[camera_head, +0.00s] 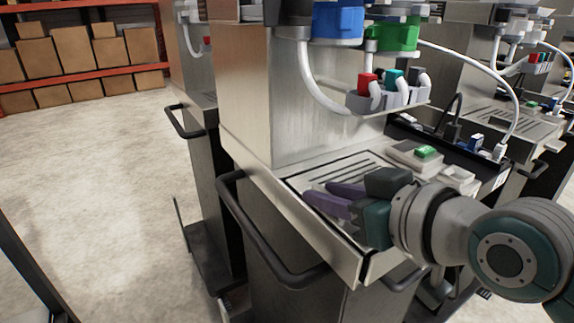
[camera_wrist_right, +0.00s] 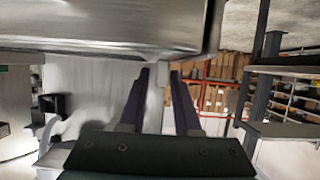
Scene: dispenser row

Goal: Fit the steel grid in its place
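The steel grid (camera_head: 338,170) is a slotted metal plate at the top of the front dispenser's counter, below the spouts. It looks roughly level with the counter, but my gripper hides its near part, and I cannot tell whether it is fully seated. My right gripper (camera_head: 316,192) comes in from the right over the grid's near side, with its purple fingers pointing left. In the right wrist view its fingers (camera_wrist_right: 160,72) stand apart, with pale steel showing between them and nothing clearly held. My left gripper is not in view.
The front dispenser (camera_head: 265,110) has a dark bar handle (camera_head: 262,240) along its front. A block with a green button (camera_head: 424,152) sits behind my gripper. White hoses (camera_head: 310,75) hang above. Similar dispensers stand on both sides. Open floor (camera_head: 90,180) lies at left.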

